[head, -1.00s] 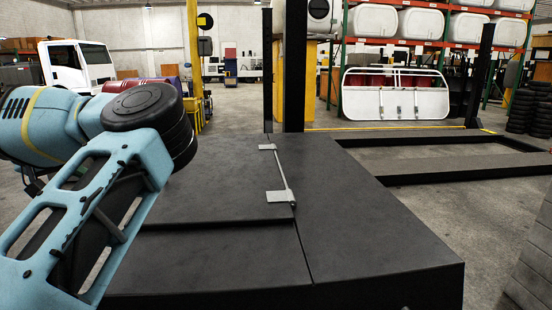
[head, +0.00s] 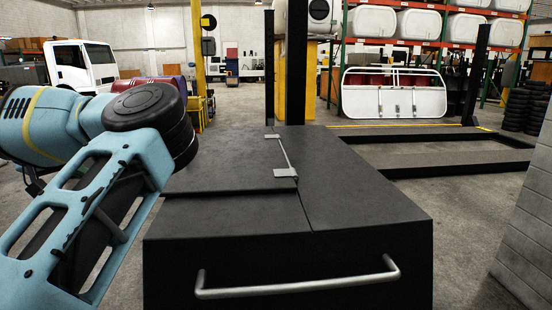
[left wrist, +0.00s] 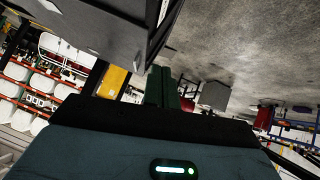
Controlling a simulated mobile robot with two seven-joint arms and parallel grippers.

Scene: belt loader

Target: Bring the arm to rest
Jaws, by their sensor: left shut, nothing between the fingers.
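My left arm (head: 75,215), light blue with dark joints, is folded up at the left of the head view. Its gripper is not seen in that view. In the left wrist view my left gripper (left wrist: 163,88) shows as two dark fingers side by side, shut with nothing between them. Open floor and distant furniture lie beyond the fingertips, and they touch nothing that I can see. My right arm and right gripper are in neither view.
A black box-like unit (head: 240,245) with a hinged top and a metal handle (head: 300,285) stands close in front. A grey block wall (head: 525,210) is near on the right. A dark post (head: 297,70) rises behind the unit. Bare floor (head: 460,220) lies between unit and wall.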

